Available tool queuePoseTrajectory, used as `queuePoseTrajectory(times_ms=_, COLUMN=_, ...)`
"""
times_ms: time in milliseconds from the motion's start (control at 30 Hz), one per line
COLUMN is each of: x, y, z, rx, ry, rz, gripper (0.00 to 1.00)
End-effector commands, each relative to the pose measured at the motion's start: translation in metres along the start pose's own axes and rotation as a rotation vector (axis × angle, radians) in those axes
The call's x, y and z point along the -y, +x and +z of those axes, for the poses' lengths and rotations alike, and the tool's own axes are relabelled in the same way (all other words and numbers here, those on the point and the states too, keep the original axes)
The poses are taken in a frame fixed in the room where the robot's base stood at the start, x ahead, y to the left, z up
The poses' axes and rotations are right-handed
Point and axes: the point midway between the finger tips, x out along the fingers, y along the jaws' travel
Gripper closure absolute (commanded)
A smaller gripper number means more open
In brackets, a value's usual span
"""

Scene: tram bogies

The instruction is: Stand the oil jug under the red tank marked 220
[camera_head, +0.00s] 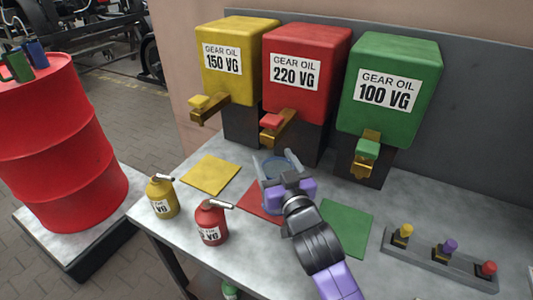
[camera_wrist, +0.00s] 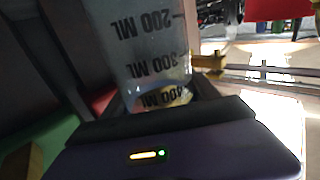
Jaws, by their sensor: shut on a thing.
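The red tank (camera_head: 305,65) marked 220 VG stands between the yellow and green tanks. Its brass tap (camera_head: 283,128) with a red handle points to the front left. My gripper (camera_head: 278,172) is in front of this tank, over the far part of the red mat (camera_head: 252,202). It is shut on a clear bluish jug, mostly hidden in the head view. In the wrist view the jug (camera_wrist: 150,40) fills the middle, with upside-down 200, 300 and 400 ML marks. I cannot tell whether its base touches the mat.
The yellow tank (camera_head: 237,55) and green tank (camera_head: 390,85) stand either side, with a yellow mat (camera_head: 211,174) and green mat (camera_head: 345,229) in front. A yellow can (camera_head: 161,199) and red can (camera_head: 210,225) stand front left. A knobbed rail (camera_head: 440,262) lies right.

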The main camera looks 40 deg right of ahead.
Motion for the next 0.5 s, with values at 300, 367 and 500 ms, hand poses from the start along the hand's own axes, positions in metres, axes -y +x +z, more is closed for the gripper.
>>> queuePoseTrajectory(times_ms=300, x=-0.001, y=0.052, z=-0.002, rx=-0.002, ry=0.001, rz=0.002, gripper=1.0)
queuePoseTrajectory(times_ms=367, x=-0.001, y=0.055, z=-0.001, rx=-0.001, ry=0.001, rz=0.001, gripper=1.0)
queuePoseTrajectory(times_ms=500, x=-0.001, y=0.063, z=0.011, rx=0.004, ry=0.0, rz=0.001, gripper=1.0)
